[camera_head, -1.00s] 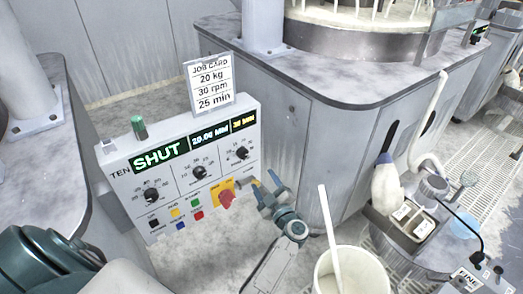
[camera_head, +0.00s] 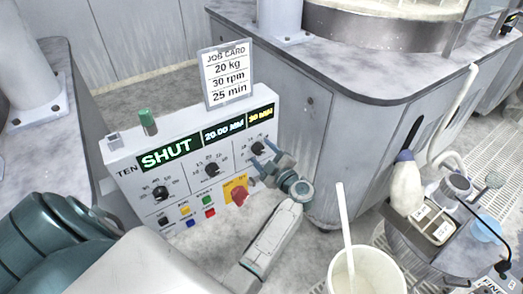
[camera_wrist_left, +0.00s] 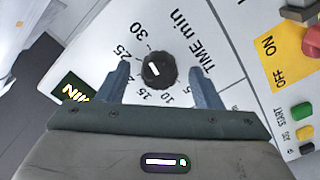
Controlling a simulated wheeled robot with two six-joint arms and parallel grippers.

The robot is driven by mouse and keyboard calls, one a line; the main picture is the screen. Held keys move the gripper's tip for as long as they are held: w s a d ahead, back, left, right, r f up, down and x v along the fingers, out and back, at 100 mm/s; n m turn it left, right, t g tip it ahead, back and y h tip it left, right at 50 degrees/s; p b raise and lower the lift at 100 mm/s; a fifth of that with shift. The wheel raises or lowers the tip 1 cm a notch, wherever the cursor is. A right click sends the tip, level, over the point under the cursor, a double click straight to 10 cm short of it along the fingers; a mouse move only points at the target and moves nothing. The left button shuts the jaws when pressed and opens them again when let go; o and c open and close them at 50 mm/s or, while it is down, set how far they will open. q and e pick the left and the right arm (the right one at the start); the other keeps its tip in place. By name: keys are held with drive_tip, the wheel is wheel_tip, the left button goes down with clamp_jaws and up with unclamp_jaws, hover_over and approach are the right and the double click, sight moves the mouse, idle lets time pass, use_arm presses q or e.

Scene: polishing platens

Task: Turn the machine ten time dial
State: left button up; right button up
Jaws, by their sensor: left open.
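The machine ten panel (camera_head: 185,215) is a white box with a green SHUT display (camera_head: 170,153) and three black dials. The time dial (camera_head: 257,148) is the rightmost. In the left wrist view this black dial (camera_wrist_left: 157,70) has a white pointer mark and sits on a scale marked TIME min, with numbers up to 30. My left gripper (camera_head: 263,152) is open at the panel's right side. In the wrist view its two blue fingers (camera_wrist_left: 159,68) stand on either side of the dial, with gaps. Whether the fingertips touch the panel cannot be told. My right gripper is not in view.
A job card (camera_head: 228,75) above the panel reads 20 kg, 30 rpm, 25 min. A red knob on yellow (camera_head: 238,195) lies just below the time dial. A white bucket with a stick (camera_head: 366,280) stands in front. A side stand (camera_head: 408,245) holds a bottle (camera_head: 407,185).

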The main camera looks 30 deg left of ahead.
use_arm(q)
drive_tip(key=shift+a, duration=0.15)
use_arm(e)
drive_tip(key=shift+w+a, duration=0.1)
use_arm(q)
drive_tip(key=c, duration=1)
drive_tip(key=shift+n+b, duration=0.3)
drive_tip(key=shift+n, duration=0.4)
drive_tip(key=n+b, duration=0.3)
drive_tip(key=n, duration=0.2)
drive_tip(key=shift+n, duration=0.8)
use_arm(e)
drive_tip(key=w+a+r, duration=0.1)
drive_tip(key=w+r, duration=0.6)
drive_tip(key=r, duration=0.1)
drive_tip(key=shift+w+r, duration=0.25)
use_arm(q)
drive_tip(key=shift+r, duration=0.1)
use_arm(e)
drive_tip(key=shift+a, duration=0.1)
